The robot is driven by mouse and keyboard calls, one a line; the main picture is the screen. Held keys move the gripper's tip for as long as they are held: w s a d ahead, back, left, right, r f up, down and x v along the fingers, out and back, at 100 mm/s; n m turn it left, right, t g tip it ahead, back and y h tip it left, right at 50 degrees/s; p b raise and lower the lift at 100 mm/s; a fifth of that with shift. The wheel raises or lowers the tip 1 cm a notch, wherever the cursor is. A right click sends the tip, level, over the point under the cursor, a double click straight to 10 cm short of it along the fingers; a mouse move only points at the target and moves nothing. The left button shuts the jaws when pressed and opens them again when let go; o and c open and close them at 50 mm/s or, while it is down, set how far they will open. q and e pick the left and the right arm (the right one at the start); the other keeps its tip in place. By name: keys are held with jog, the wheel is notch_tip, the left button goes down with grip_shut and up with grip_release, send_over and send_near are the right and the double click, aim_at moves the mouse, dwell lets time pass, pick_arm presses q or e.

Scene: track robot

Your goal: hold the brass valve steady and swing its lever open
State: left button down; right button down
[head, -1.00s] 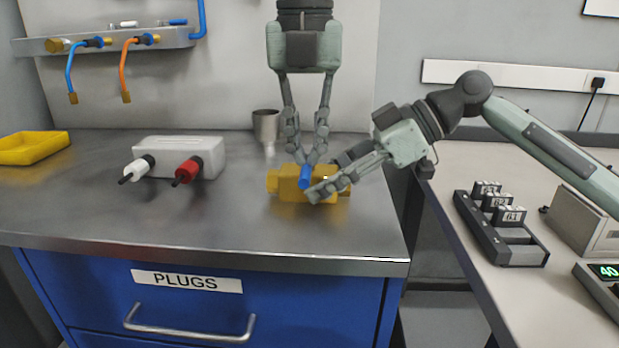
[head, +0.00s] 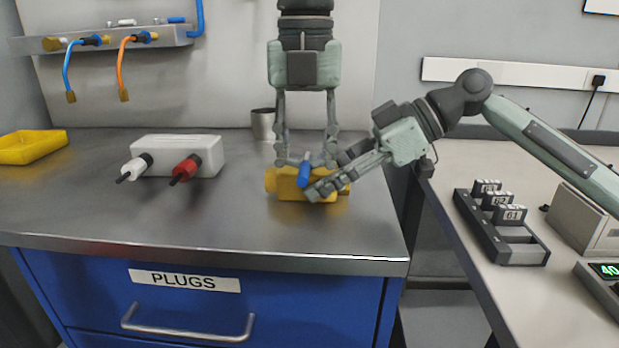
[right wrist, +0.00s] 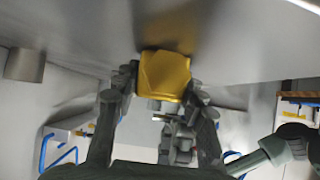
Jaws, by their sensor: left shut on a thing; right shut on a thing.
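The brass valve (head: 285,184) lies on the steel bench top near its right end. Its blue lever (head: 303,176) sticks up from the body, tilted. My left gripper (head: 306,163) comes down from above; its fingers are bowed apart, with the tips turned in at the lever's upper end, shut on it. My right gripper (head: 330,180) reaches in from the right, shut on the valve body and hiding part of it. In the right wrist view the valve's yellow body (right wrist: 166,72) sits between the right fingers (right wrist: 162,85).
A grey metal cup (head: 263,124) stands behind the valve. A white block (head: 190,148) with red and white plugs stands left of it, and a yellow tray (head: 32,147) further left. The bench front is clear. A side table (head: 450,170) holds a labelled rack (head: 505,228).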

aim_at(306, 159)
pick_arm(q)
jog(key=shift+r, duration=2.9)
jog(key=n, duration=0.1)
jog(key=r+n, duration=0.1)
jog(key=n, duration=0.1)
jog(key=n+h, duration=0.1)
jog(key=shift+s+d+r+n, duration=0.25)
jog(key=shift+s+r+n, duration=0.05)
jog(key=r+n+h, duration=0.1)
jog(key=n, duration=0.3)
jog(key=s+r+n+h, duration=0.1)
jog(key=r+n, duration=0.1)
jog(key=n, duration=0.3)
jog(key=s+d+r+n+h, duration=0.1)
jog(key=r+n, duration=0.1)
jog(key=n, duration=0.2)
jog(key=shift+s+d, duration=0.1)
jog(key=shift+s, duration=0.05)
